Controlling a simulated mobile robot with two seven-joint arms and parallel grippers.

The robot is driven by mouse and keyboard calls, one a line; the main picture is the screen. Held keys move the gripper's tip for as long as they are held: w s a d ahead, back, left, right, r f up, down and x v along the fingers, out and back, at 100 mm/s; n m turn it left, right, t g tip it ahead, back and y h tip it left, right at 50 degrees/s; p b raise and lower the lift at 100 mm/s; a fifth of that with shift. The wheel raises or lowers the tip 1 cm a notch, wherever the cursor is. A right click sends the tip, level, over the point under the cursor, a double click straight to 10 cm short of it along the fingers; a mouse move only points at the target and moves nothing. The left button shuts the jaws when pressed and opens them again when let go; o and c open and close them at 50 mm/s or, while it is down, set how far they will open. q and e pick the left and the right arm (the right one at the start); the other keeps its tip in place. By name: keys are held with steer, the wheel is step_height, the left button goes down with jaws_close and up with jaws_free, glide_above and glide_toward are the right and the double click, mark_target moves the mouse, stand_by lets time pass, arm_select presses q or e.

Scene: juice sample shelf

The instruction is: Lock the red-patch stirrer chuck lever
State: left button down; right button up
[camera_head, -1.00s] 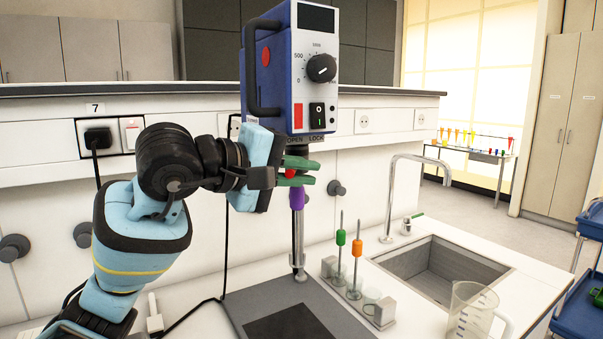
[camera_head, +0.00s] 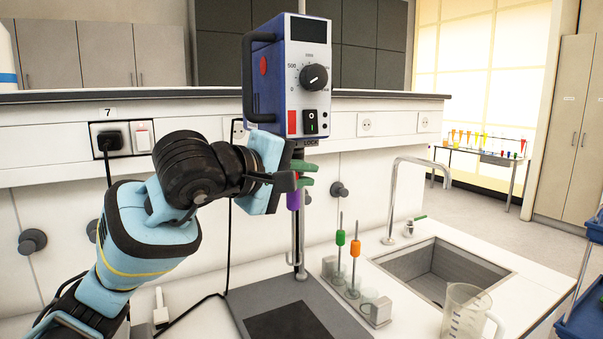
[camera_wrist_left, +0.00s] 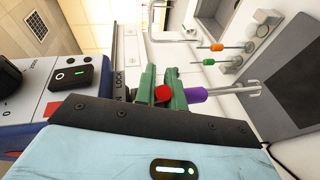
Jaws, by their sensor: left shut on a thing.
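The stirrer (camera_head: 282,85) is a blue-and-grey box with a dial, a power switch and a red patch (camera_head: 292,122) on its front. Below it is the chuck, with a purple part (camera_head: 293,200) on the shaft. My left gripper (camera_head: 304,174) has green fingers just under the LOCK mark (camera_head: 311,143). In the left wrist view the gripper (camera_wrist_left: 163,88) is shut on the chuck lever, whose red knob (camera_wrist_left: 163,94) shows between the fingers. The purple part (camera_wrist_left: 195,95) is just beyond them. The OPEN mark is hidden in the head view. My right gripper is out of view.
A rack (camera_head: 377,315) with green and orange stirring rods stands right of the stirrer's base plate (camera_head: 245,303). A clear beaker (camera_head: 462,312) stands near the sink (camera_head: 440,270). A tap (camera_head: 393,200) rises behind. A black cable (camera_head: 190,318) lies on the bench at left.

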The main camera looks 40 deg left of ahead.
arm_select(q)
steer(key=c, duration=1.5)
jaws_free()
steer(key=shift+b+v, duration=0.45)
steer(key=shift+v, duration=3.5)
